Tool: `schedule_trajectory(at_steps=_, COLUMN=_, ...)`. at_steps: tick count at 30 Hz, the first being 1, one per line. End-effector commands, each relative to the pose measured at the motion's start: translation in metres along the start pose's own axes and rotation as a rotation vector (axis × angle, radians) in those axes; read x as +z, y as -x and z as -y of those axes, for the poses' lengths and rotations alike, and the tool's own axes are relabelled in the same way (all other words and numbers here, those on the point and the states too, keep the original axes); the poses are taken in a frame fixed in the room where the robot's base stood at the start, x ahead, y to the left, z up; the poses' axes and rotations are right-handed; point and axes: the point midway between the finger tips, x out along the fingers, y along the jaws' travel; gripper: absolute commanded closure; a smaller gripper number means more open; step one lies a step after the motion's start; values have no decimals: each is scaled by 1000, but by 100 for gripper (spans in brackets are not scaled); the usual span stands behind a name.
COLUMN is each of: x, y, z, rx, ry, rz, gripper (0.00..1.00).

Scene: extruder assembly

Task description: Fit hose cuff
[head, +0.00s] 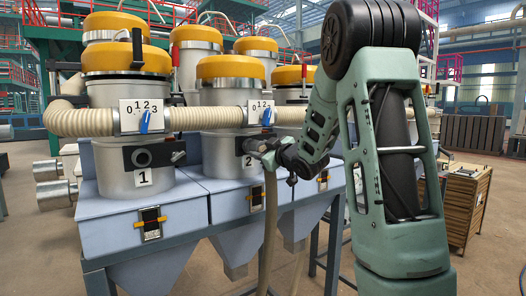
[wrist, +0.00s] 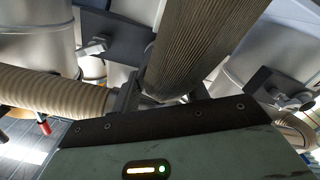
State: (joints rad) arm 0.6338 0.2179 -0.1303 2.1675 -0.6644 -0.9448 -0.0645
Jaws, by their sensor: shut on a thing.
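My gripper (head: 262,150) is at the front of the hopper marked 2 (head: 227,150), by its side port. It is shut on the end of a beige hose (head: 270,205), which hangs down from it. In the wrist view a dark finger (wrist: 127,97) shows beside a ribbed brown hose (wrist: 205,45) that runs up and to the right. The cuff is mostly hidden by my gripper and cannot be made out clearly. I cannot tell whether it touches the port.
The hopper marked 1 (head: 134,175) has a dark port fitting (head: 150,156). A thick beige pipe (head: 200,118) with numbered dials (head: 146,116) crosses above the ports. Blue-grey bins (head: 130,222) stand below. A wooden crate (head: 466,200) stands at right.

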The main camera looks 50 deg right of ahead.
Motion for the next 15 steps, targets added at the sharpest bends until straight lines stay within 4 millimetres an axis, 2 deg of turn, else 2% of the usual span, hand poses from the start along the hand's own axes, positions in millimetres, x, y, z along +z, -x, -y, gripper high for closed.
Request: schedule_trajectory(at_steps=15, x=0, y=-10, z=0, rx=0, ry=0, rz=-1, gripper=79)
